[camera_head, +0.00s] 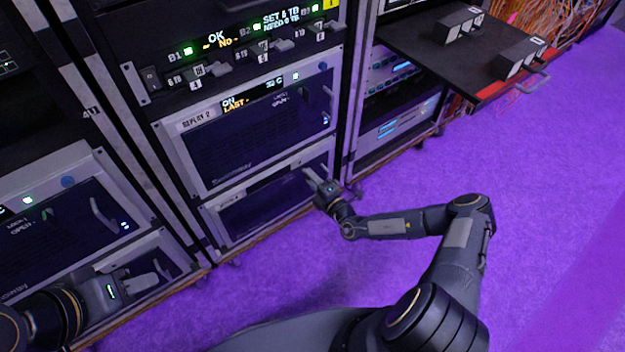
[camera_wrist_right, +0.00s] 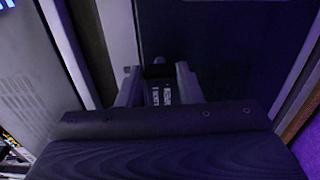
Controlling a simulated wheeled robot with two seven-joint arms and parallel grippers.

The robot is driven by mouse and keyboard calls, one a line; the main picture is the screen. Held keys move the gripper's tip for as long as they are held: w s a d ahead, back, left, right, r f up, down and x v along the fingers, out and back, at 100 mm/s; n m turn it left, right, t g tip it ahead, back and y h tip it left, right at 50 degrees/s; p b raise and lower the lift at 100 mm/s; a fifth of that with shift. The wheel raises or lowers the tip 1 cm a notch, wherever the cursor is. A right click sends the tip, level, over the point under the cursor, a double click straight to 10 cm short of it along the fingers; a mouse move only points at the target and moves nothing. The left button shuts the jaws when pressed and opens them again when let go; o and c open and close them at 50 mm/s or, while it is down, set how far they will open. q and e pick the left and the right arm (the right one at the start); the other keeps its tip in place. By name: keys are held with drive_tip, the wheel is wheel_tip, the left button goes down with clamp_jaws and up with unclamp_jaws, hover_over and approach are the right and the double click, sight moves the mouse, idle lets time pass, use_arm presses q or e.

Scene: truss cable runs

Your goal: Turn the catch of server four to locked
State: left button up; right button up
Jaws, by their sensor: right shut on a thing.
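The lowest server in the middle rack (camera_head: 268,212) has a dark front in a grey frame; its label is too small to read, so I cannot tell whether it is server four. My right gripper (camera_head: 312,178) is at the upper right of its front. In the right wrist view my right gripper (camera_wrist_right: 158,84) is shut on a small dark catch (camera_wrist_right: 158,95) with pale lettering between its fingers. Its turned position is unclear. My left gripper (camera_head: 150,280) is at the lower left, in front of the left rack; its finger gap is not clear.
Above is a server labelled Replay 2 (camera_head: 255,130) with a lit display, and a panel with several small levers (camera_head: 225,70). A black shelf (camera_head: 470,55) juts out from the right rack. The purple carpet (camera_head: 555,200) is clear at right.

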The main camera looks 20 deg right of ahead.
drive_tip(key=shift+m, duration=0.3)
drive_tip(key=o, duration=1)
drive_tip(key=p+v, duration=0.2)
drive_tip(key=v, duration=0.5)
drive_tip(key=shift+s+d, duration=0.1)
drive_tip(key=shift+s, duration=0.3)
